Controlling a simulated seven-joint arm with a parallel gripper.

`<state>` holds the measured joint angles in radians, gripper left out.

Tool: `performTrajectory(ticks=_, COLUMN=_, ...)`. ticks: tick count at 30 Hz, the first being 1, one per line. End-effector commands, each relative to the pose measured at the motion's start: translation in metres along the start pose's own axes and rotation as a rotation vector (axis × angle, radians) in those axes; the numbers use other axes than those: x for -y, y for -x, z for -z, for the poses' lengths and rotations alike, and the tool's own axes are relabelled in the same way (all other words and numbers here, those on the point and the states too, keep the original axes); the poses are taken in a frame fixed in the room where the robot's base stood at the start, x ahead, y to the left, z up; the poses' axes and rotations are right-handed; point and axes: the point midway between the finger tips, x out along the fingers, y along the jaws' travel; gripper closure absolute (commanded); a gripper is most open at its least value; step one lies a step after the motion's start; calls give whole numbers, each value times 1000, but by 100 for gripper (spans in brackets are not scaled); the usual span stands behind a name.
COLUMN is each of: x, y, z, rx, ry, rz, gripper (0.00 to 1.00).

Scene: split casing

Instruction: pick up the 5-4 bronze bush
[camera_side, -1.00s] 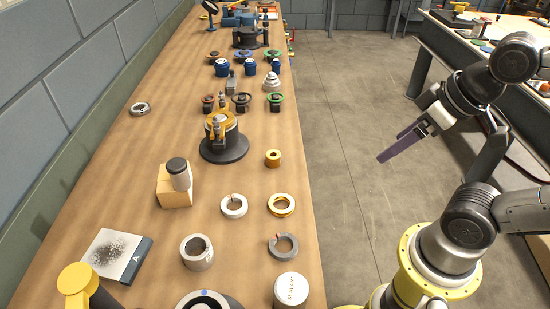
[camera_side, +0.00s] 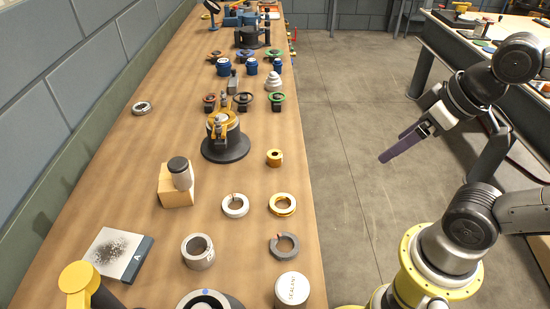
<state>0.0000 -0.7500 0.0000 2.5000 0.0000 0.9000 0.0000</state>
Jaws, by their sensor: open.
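A small bronze-coloured bush (camera_side: 274,158) with a dark centre hole stands on the wooden bench near its right edge. A wider, flatter bronze-coloured ring (camera_side: 282,204) lies nearer the camera on the same side. No markings are readable on either, so I cannot tell which is the 5-4 bush. My gripper (camera_side: 386,158), with long purple fingers, is open and empty. It hangs over the floor to the right of the bench, well apart from both pieces. The fingers are seen almost edge-on, so the gap between them is hidden.
A fixture with a yellow clamp on a dark round base (camera_side: 225,147) stands left of the small bush. Grey rings (camera_side: 235,205) (camera_side: 284,246), a wooden block (camera_side: 176,190) and a white sealant tin (camera_side: 291,290) are nearer. Bare bench surrounds the small bush.

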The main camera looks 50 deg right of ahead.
Motion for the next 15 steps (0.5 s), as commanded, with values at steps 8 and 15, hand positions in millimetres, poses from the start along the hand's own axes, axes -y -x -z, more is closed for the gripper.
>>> performTrajectory(ticks=8, x=0, y=0, z=-2, rx=7, ry=-73, rz=2, gripper=13)
performTrajectory(ticks=15, x=13, y=20, z=30, rx=14, ry=-434, rz=59, gripper=13)
